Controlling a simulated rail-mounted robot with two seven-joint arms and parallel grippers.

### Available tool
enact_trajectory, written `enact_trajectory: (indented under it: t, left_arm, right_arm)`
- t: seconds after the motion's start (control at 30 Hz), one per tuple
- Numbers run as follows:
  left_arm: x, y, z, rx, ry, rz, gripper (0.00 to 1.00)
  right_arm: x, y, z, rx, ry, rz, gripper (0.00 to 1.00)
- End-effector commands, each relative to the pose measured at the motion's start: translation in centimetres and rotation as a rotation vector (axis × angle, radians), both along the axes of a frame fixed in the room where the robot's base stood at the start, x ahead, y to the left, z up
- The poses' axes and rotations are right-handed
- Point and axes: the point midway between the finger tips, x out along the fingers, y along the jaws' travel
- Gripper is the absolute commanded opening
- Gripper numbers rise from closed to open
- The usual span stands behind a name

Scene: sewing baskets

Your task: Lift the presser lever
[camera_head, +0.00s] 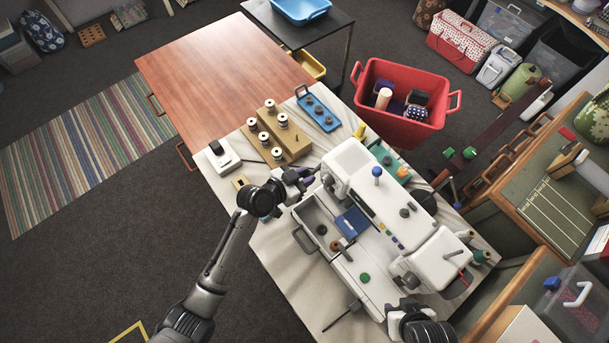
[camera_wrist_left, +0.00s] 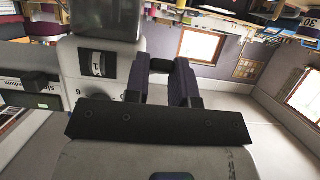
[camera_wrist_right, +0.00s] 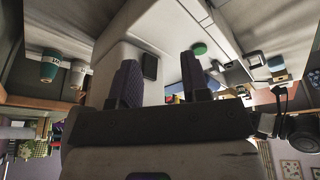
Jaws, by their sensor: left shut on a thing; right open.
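The white sewing machine (camera_head: 385,200) stands on the light table, and its head with a dial (camera_wrist_left: 97,64) fills the left of the left wrist view. My left gripper (camera_head: 303,177) is at the machine's far-left end. In the left wrist view its dark fingers (camera_wrist_left: 161,75) are shut on a small black piece, apparently the presser lever (camera_wrist_left: 184,66); the fingers partly hide it. My right gripper (camera_wrist_right: 162,82) is open and empty, facing a white machine surface with a black square (camera_wrist_right: 149,66). In the head view, the right arm shows at the bottom right; its fingertips are hidden.
A wooden spool rack (camera_head: 276,138), a white pedal (camera_head: 222,156) and a blue tray (camera_head: 318,108) stand behind. A red basket (camera_head: 376,124) is beyond. The brown table (camera_head: 215,75) is clear.

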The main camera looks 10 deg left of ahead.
Motion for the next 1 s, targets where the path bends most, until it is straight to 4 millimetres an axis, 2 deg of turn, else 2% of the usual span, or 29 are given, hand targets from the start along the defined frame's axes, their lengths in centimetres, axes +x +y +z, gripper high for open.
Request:
enact_trajectory:
  t: [0.03, 0.13, 0.4, 0.57, 0.67, 1.0]
  left_arm:
    - [0.0, 0.0, 0.0, 0.000, 0.000, 0.000, 0.10]
    - [0.0, 0.0, 0.0, 0.000, 0.000, 0.000, 0.00]
    - [0.0, 0.0, 0.0, 0.001, 0.001, 0.000, 0.00]
    - [0.0, 0.1, 0.6, 0.016, 0.014, 0.001, 0.00]
    - [-0.1, 0.1, 1.2, 0.040, 0.038, 0.000, 0.00]
    - [-0.2, 0.4, 3.5, 0.189, 0.182, -0.001, 0.00]
  right_arm:
    - [0.0, 0.0, 0.0, 0.000, 0.000, 0.000, 0.43]
    - [0.0, 0.0, 0.0, 0.000, 0.000, 0.000, 0.43]
    - [0.0, -0.1, 0.0, -0.004, 0.000, 0.003, 0.43]
    - [0.0, -0.3, 1.1, -0.010, 0.001, 0.006, 0.43]
    - [0.0, -0.3, 2.5, -0.011, 0.001, 0.007, 0.43]
    - [0.0, -0.2, 9.5, -0.008, 0.000, 0.006, 0.43]
